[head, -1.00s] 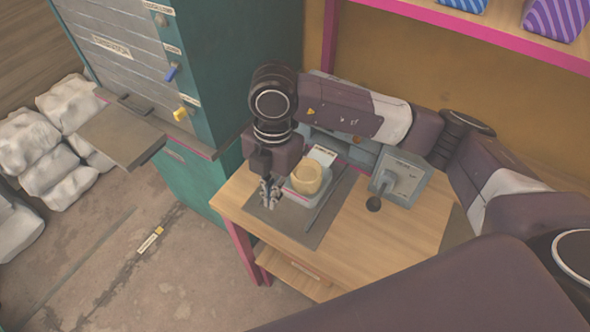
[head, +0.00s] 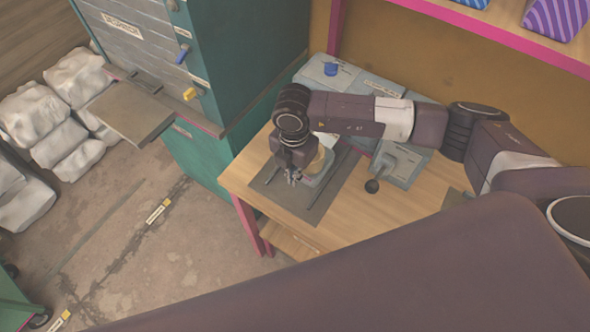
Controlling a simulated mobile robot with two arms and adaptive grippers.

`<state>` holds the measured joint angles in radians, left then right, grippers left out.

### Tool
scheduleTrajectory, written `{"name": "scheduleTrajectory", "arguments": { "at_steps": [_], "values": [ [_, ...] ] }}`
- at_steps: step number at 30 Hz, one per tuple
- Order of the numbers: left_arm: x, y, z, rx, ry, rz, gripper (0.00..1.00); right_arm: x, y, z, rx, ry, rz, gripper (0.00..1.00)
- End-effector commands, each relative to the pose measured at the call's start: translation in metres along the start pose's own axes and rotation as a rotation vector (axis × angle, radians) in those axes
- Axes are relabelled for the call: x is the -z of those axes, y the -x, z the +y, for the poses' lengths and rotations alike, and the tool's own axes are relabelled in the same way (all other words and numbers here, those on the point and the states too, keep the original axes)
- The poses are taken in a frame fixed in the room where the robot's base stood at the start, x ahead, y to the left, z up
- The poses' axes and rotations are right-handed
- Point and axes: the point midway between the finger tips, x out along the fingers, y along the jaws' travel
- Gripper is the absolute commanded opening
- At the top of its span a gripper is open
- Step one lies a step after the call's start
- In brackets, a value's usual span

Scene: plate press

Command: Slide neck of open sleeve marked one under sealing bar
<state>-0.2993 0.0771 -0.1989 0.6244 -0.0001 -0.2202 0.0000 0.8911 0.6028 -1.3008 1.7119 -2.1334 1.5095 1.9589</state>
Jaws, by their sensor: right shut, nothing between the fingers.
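My right gripper (head: 293,178) is over the dark mat (head: 325,202) on the wooden table, fingers pointing down and shut with nothing between them. Just right of it, close by, is a beige round piece (head: 320,163) on a pale grey flat piece (head: 325,179). I cannot tell whether the fingers touch them. I cannot make out a mark, so which piece is the open sleeve is unclear. A grey machine (head: 345,78) with a blue knob stands behind, and my right arm partly covers it. The sealing bar cannot be made out. My left gripper is not in view.
A grey lever unit (head: 403,165) with a black knob (head: 372,186) stands right of the mat. A teal cabinet (head: 225,80) with a shelf plate (head: 131,111) stands left of the table. White sacks (head: 45,115) lie on the floor.

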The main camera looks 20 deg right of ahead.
Motion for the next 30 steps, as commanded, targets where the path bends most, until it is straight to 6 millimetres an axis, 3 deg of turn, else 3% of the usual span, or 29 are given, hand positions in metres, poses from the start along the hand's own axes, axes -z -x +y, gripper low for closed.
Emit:
{"name": "scheduleTrajectory", "arguments": {
  "at_steps": [14, 24, 30],
  "values": [
    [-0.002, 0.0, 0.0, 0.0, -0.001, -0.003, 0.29, -0.008, -0.001, 0.0, 0.0, -0.001, 0.0, 0.0],
    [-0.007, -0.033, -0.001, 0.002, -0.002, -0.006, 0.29, -0.069, -0.005, 0.0, 0.0, -0.005, -0.001, 0.0],
    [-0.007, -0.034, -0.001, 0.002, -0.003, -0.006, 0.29, -0.08, 0.0, 0.0, -0.001, -0.001, -0.001, 0.0]
  ]
}}
